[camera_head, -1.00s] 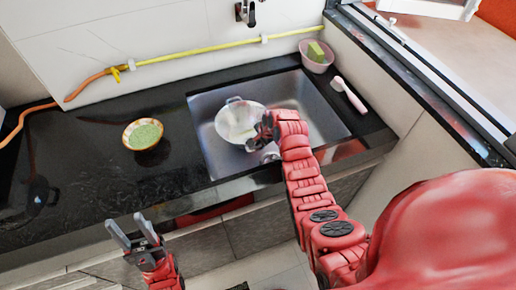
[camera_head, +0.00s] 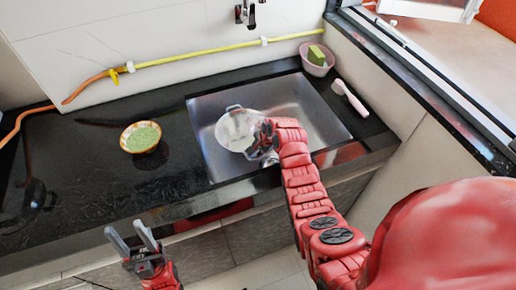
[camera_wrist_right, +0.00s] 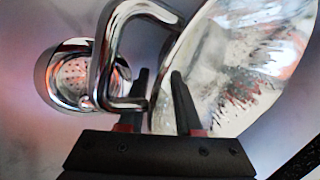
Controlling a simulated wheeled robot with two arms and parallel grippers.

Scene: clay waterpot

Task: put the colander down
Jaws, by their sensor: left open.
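The colander (camera_head: 229,128), pale metal with loop handles, is inside the sink basin (camera_head: 306,108). My right gripper (camera_head: 265,138) is at its right front rim. In the right wrist view, the fingers (camera_wrist_right: 160,85) stand close on either side of the colander's rim beside its shiny loop handle (camera_wrist_right: 103,50); the bowl (camera_wrist_right: 250,65) is to the right. The contact itself is partly hidden. Whether the colander's base touches the basin floor cannot be told. My left gripper (camera_head: 133,238) is open and empty in front of the counter.
A metal drain strainer (camera_wrist_right: 72,78) shows left of the handle. An orange-rimmed bowl (camera_head: 141,137) with green contents is on the dark counter (camera_head: 85,160). A pink bowl (camera_head: 316,66) with a sponge and a white-handled brush (camera_head: 350,97) are right of the sink.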

